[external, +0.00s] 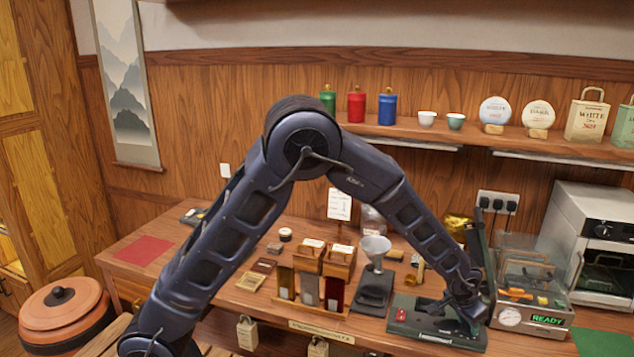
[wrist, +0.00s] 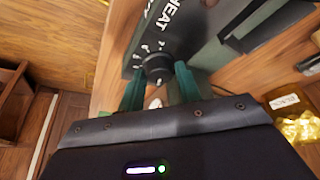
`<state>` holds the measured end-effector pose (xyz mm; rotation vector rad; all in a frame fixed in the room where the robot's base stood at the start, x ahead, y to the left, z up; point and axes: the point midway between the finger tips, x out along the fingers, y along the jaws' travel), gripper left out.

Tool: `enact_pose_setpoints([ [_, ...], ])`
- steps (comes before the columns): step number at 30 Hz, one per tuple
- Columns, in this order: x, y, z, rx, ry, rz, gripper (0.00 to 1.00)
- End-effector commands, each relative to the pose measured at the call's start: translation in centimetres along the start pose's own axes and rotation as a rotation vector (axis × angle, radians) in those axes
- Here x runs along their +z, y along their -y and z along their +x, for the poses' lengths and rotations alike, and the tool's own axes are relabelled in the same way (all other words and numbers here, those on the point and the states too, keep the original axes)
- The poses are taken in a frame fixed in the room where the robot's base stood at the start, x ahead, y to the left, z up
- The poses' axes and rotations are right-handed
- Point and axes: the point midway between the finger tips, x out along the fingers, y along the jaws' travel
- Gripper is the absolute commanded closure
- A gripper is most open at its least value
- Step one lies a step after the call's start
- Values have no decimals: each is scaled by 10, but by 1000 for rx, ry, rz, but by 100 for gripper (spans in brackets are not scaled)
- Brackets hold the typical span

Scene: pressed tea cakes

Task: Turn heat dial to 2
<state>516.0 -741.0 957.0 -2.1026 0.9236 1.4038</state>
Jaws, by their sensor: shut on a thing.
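The heat dial (wrist: 157,64) is a round black knob on a dark panel lettered "HEAT" in white. White tick marks fan around it; I cannot read the numbers or its setting. My gripper (wrist: 160,84) has its two green fingers on either side of the dial, shut on it. In the external view my gripper (external: 463,306) is low at the right end of the dark green machine (external: 425,325), and the dial is hidden there.
A clear-sided machine (external: 530,290) with a gauge and a green "READY" display stands close right of my gripper. A funnel stand (external: 375,255) and wooden dispensers (external: 322,270) stand to the left. A gold pouch (wrist: 298,122) lies at right in the wrist view.

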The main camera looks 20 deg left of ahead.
Motion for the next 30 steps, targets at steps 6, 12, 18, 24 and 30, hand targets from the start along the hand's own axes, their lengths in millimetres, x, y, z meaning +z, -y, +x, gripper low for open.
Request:
enact_pose_setpoints([
  [6,2,0,1,-1,4,1,60],
  [12,1,0,1,0,2,1,44],
  [18,1,0,-1,0,1,1,44],
  [24,0,0,-19,1,0,3,44],
  [30,0,0,-53,2,-1,2,44],
])
